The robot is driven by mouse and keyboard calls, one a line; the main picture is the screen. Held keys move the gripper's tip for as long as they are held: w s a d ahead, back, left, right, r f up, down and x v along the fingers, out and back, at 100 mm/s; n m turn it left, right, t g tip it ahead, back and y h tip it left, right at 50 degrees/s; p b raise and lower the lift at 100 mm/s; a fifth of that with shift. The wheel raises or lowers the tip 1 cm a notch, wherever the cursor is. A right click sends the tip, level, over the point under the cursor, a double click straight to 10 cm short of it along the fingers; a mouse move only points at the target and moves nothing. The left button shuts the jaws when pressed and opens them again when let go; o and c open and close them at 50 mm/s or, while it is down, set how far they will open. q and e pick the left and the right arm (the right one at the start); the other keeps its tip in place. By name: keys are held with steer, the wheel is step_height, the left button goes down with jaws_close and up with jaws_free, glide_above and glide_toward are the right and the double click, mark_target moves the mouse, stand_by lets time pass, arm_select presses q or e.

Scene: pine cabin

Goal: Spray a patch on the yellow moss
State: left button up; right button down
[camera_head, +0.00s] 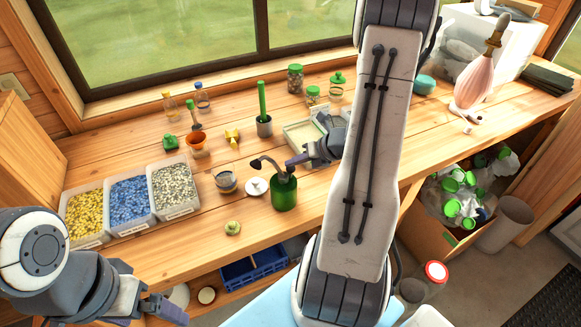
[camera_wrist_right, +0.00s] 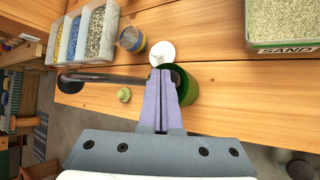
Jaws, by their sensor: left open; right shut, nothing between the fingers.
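A green bottle (camera_head: 284,194) with a dark curved spout (camera_head: 264,165) stands on the wooden bench. My right gripper (camera_head: 290,164) is shut and empty at the top of it. In the right wrist view its fingers (camera_wrist_right: 158,78) overlap the green bottle (camera_wrist_right: 188,92); I cannot tell if they touch. The dark spout (camera_wrist_right: 100,77) points left there. A tray of yellow material (camera_head: 86,214) stands at the left end of the bench; I cannot tell if it is moss. A small yellow-green lump (camera_head: 233,228) lies near the front edge. My left gripper (camera_head: 160,308) is open, below the bench front.
Trays of blue (camera_head: 130,203) and grey (camera_head: 174,186) pebbles stand beside the yellow one. A glass jar (camera_head: 226,182) and a white disc (camera_head: 255,187) are close to the bottle. A sand tray (camera_wrist_right: 285,45) is to its right. My right arm hides part of the bench.

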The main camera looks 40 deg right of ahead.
mark_target(294, 169)
steer(key=shift+f, duration=0.35)
stand_by(0.3)
steer(key=shift+r+p, duration=0.65)
steer(key=shift+r, duration=0.35)
step_height(294, 169, up, 6)
steer(key=p, duration=0.5)
stand_by(2.1)
